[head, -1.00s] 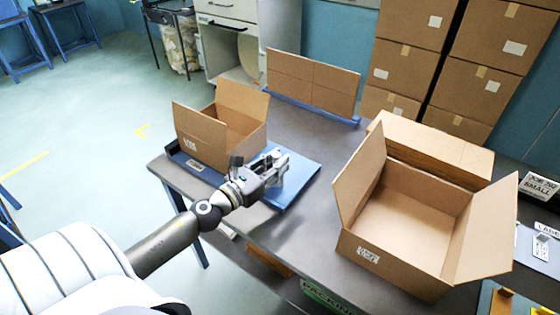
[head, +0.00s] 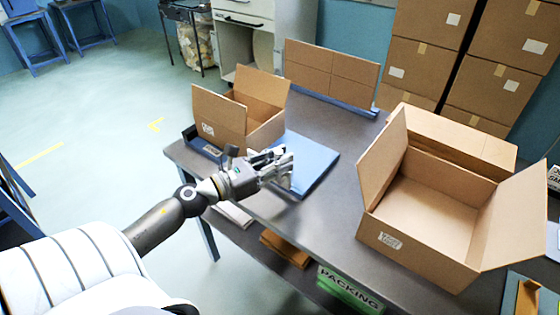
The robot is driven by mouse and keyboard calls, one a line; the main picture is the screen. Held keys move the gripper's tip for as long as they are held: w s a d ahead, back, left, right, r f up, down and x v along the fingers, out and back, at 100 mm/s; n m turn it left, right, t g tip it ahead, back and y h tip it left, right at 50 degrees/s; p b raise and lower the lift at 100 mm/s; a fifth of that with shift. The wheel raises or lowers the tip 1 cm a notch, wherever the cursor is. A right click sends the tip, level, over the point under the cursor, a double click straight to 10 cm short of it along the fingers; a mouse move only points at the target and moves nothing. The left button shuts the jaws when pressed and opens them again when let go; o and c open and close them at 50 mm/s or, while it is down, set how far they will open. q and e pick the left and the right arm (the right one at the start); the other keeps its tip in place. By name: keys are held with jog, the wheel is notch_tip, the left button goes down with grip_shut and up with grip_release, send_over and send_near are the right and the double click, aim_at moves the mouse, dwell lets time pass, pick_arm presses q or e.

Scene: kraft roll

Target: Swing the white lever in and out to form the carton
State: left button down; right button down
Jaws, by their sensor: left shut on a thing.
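The small carton (head: 221,135) stands open at the left end of the table, with flaps standing up. It sits at a dark blue fixture (head: 203,146) beside a flat blue plate (head: 312,158). My left gripper (head: 280,168) is over the near edge of the plate, to the right of and nearer than the carton, apart from it. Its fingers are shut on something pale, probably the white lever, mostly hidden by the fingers. My right gripper is not in view.
A large open carton (head: 415,245) fills the right of the grey table (head: 335,205). Behind it lies a closed brown box (head: 465,140). A cardboard sheet (head: 330,75) stands at the back edge. Stacked boxes (head: 420,55) stand behind. The table's middle is clear.

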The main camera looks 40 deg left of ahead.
pick_arm(q)
jog(key=shift+f, duration=0.15)
jog(key=c, duration=1.7)
grip_release()
jog(key=o, duration=0.4)
jog(key=shift+s+a, duration=0.1)
jog(key=shift+s, duration=0.15)
jog(key=shift+w, duration=0.1)
jog(key=v, duration=1.2)
